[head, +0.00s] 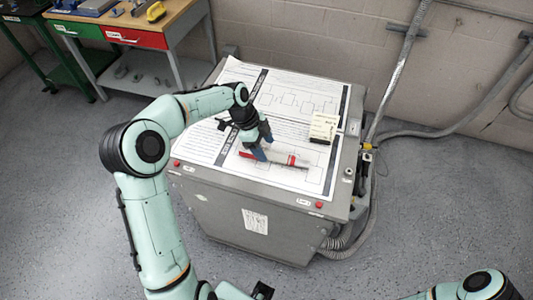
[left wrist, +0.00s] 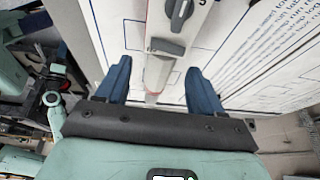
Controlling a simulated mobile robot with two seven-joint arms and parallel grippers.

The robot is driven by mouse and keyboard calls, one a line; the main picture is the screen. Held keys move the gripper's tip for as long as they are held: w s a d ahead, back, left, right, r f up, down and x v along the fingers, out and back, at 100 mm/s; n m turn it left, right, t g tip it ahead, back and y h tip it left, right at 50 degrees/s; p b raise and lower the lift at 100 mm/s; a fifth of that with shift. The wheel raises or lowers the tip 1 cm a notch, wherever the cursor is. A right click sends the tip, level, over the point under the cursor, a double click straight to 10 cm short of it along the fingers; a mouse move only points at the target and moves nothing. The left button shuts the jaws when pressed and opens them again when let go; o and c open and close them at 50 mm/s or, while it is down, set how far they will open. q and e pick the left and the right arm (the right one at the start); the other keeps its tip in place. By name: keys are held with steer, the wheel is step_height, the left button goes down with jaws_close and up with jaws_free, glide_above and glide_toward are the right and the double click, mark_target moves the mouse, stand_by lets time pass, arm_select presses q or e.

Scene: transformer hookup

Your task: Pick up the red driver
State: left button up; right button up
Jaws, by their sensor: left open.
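The red driver (head: 292,160) lies on the paper sheets on top of the grey cabinet. In the head view its red parts show on both sides of my left gripper (head: 261,149), and a thin dark length runs to the right. My left gripper is open, with its blue fingers low at the driver, and part of the driver is hidden behind them. In the left wrist view the two blue fingers (left wrist: 160,88) stand apart. A pale grey bar with a reddish edge (left wrist: 155,80) lies between them; I cannot tell if they touch it. My right gripper is not in view.
The grey cabinet (head: 230,205) bears printed sheets (head: 300,95) and a small cream box (head: 323,127) right of my left gripper. Conduits (head: 400,75) run along the right wall. A wooden-topped workbench (head: 180,12) stands at back left.

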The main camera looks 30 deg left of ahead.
mark_target(268, 151)
arm_select(q)
steer(key=shift+x, duration=1.55)
steer(key=shift+w+r, duration=0.15)
jaws_close()
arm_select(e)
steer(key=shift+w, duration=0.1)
arm_select(q)
steer(key=shift+r, duration=0.1)
